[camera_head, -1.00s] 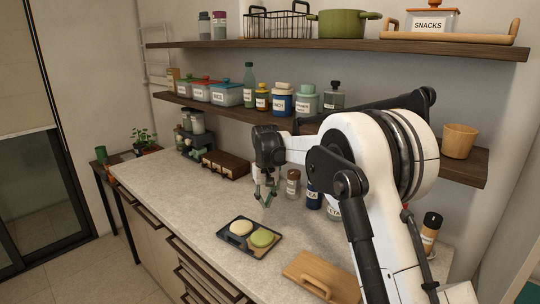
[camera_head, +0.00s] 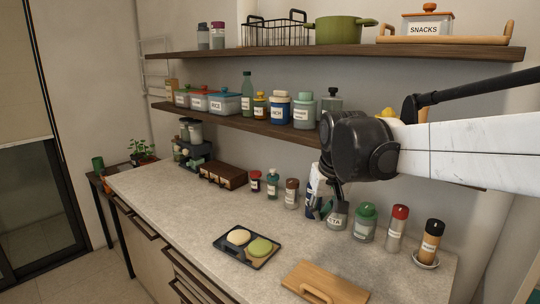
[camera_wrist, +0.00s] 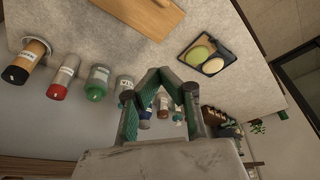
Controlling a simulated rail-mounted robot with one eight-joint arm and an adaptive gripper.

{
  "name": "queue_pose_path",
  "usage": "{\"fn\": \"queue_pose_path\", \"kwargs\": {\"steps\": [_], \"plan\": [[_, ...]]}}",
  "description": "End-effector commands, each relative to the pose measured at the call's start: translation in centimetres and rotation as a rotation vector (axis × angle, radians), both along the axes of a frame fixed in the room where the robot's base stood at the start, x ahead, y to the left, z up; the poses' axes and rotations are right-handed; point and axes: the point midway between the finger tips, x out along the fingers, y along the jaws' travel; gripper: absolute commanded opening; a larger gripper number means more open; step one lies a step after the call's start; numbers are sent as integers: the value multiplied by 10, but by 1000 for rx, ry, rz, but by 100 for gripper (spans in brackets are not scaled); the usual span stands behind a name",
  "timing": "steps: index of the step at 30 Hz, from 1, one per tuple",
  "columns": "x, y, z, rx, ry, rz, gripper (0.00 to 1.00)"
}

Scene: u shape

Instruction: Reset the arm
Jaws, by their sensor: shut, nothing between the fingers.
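My gripper (camera_head: 322,212) is in front of the row of jars on the counter, partly hidden below my dark wrist. It overlaps a dark blue bottle in the picture, and I cannot tell the gap between them. In the wrist view my gripper (camera_wrist: 160,76) shows its green-padded fingers with tips drawn together and nothing held. My white arm reaches in from the right side of the head view.
A black tray (camera_head: 232,253) with two round items and a wooden board (camera_head: 325,285) lie on the counter (camera_head: 190,215). Several jars, including a green-lidded one (camera_head: 364,222), stand along the wall. Two shelves hang above; my wrist overlaps the lower shelf (camera_head: 230,115).

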Motion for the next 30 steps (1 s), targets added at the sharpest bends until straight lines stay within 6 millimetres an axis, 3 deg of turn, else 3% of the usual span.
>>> {"fn": "queue_pose_path", "kwargs": {"steps": [1,8,18,24,30], "plan": [[-16,-7,-2,2,-14,-9,0],[-77,-31,-10,11,-85,-47,0],[-163,-59,-46,22,-187,-102,0],[-204,-70,-76,27,-245,-131,0],[-226,-75,-95,28,-278,-148,0]]}}
